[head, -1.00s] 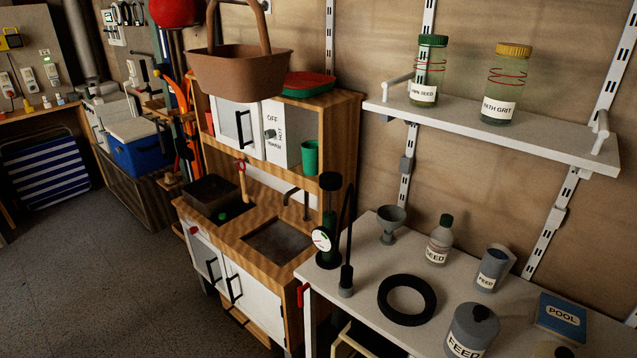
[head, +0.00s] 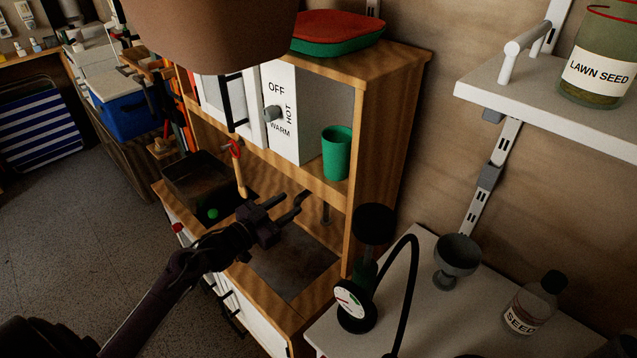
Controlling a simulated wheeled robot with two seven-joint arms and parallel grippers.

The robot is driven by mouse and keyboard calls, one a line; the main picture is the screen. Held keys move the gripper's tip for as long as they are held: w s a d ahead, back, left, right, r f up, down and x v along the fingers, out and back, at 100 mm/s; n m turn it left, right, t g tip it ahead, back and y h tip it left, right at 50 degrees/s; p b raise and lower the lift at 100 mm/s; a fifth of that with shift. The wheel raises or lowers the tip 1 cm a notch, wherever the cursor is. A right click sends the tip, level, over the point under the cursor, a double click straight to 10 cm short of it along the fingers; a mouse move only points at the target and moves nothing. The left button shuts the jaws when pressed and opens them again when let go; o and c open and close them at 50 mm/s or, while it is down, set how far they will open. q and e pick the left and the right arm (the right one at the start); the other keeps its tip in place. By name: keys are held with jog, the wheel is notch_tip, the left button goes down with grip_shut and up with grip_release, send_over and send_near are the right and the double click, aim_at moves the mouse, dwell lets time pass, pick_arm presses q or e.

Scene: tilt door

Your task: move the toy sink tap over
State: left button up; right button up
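The toy sink tap (head: 326,212) is a thin dark grey fixture at the back of the toy kitchen's sink (head: 290,264). Its upright shows just right of my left gripper, and its spout is partly hard to tell from the fingers. My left gripper (head: 290,206) is dark and reaches in from the lower left over the sink. Its two fingers are apart and point toward the tap, with nothing seen between them. I cannot tell whether a finger touches the spout. My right gripper is not in view.
The shelf with a green cup (head: 337,152) overhangs the sink's back. A wooden side panel (head: 385,150) bounds it on the right. A pump with a gauge (head: 355,305) stands on the white table at right.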

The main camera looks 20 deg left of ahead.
aim_at(305, 191)
pick_arm(q)
jog(key=shift+d+x, duration=0.2)
jog(key=shift+x, duration=3.2)
jog(key=shift+r, duration=0.1)
grip_shut()
